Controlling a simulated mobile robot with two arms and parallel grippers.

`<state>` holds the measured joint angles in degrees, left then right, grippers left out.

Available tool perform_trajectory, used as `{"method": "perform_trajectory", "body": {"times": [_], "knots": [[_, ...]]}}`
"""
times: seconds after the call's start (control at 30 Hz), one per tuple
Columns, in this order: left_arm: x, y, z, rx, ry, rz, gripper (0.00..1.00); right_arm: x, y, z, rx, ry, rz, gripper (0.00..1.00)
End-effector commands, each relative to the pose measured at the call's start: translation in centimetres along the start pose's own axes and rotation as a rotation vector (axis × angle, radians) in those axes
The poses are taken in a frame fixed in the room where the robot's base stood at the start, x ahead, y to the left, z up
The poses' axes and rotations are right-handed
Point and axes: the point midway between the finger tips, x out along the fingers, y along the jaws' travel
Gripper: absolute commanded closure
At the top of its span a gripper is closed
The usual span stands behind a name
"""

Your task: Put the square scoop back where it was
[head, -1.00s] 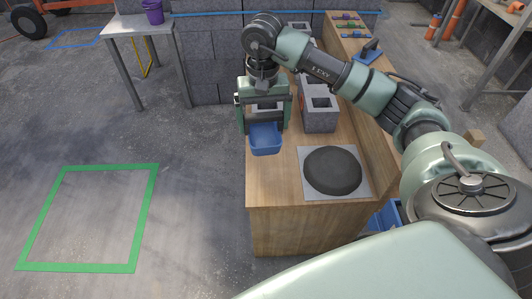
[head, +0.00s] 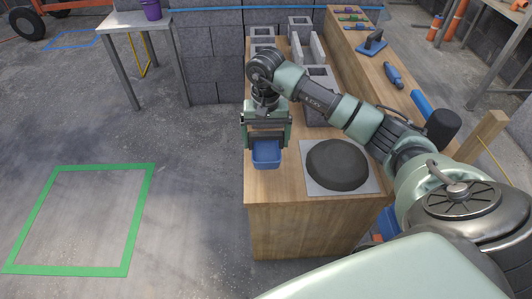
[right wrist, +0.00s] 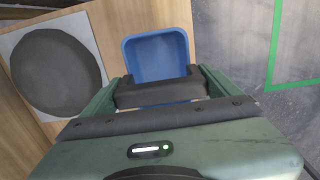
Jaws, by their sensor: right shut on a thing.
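The square scoop is a blue open-topped tray shape (head: 266,155) at the left edge of the wooden workbench (head: 272,188) in the head view. My right gripper (head: 266,140) is shut on its far side, and the gripper hides the part it holds. In the right wrist view the blue scoop (right wrist: 157,55) sticks out beyond the fingers (right wrist: 159,92), with its hollow facing the camera. I cannot tell whether the scoop touches the bench top. My left gripper is not in view.
A dark round mound (head: 338,164) lies on a grey square board (head: 310,185) to the right of the scoop. Grey concrete blocks (head: 318,108) stand behind. A raised shelf (head: 385,85) with trowels runs along the right. A green floor square (head: 128,235) lies left.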

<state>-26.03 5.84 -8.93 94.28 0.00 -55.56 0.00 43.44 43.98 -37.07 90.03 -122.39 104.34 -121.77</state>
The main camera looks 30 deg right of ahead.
Motion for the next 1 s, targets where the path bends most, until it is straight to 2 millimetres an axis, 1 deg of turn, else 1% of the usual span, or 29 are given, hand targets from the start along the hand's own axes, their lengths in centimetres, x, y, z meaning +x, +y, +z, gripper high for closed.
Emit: {"method": "perform_trajectory", "body": {"times": [0.03, 0.17, 0.27, 0.4, 0.5, 0.93, 0.97, 1.0], "knots": [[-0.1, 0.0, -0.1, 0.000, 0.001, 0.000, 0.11, 0.6, -0.1, 0.0, 0.001, 0.000, -0.002, 0.58], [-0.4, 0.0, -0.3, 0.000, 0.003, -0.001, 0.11, 1.4, 0.0, -0.1, 0.000, 0.002, -0.002, 0.58], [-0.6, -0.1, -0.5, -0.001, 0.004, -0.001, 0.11, 2.3, 0.0, 0.0, 0.000, 0.000, -0.001, 0.58], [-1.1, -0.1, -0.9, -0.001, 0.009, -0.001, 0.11, 4.5, -0.1, 0.0, 0.001, -0.002, -0.001, 0.58], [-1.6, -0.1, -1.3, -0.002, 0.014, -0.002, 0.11, 5.5, 0.0, -0.1, 0.000, 0.001, -0.002, 0.58], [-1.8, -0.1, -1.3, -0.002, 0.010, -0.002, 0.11, 5.7, 0.0, -0.1, 0.000, 0.003, -0.001, 0.58], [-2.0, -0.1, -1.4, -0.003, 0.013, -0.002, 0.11, 5.8, 0.0, -0.1, 0.000, 0.002, 0.000, 0.06], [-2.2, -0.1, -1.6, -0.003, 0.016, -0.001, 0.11, 5.8, 0.0, -0.1, 0.000, 0.002, -0.001, 0.00]]}}
